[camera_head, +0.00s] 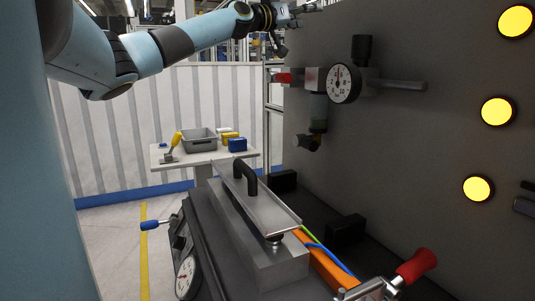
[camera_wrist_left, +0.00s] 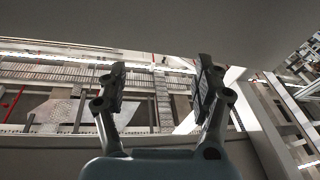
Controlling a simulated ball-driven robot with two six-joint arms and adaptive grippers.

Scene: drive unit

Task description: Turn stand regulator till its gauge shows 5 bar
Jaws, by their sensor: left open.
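A regulator assembly is fixed to the dark grey panel in the head view. Its black knob (camera_head: 361,50) stands on top, beside a round white gauge (camera_head: 344,83). The gauge's needle is too small to read for certain. A grey bowl (camera_head: 318,107) hangs below, and a red part (camera_head: 284,78) sits at its left end. My left gripper (camera_head: 295,28) is above and left of the knob, apart from it, near the panel's upper left edge. In the left wrist view its two fingers (camera_wrist_left: 160,72) are spread with nothing between them. My right gripper is not in view.
A horizontal bar (camera_head: 402,85) sticks out right of the gauge. Below are a metal plate with a black handle (camera_head: 251,180), a second gauge (camera_head: 186,277) and a red-handled clamp (camera_head: 416,266). Yellow lamps (camera_head: 497,111) line the panel's right. A table with a grey bin (camera_head: 199,141) stands behind.

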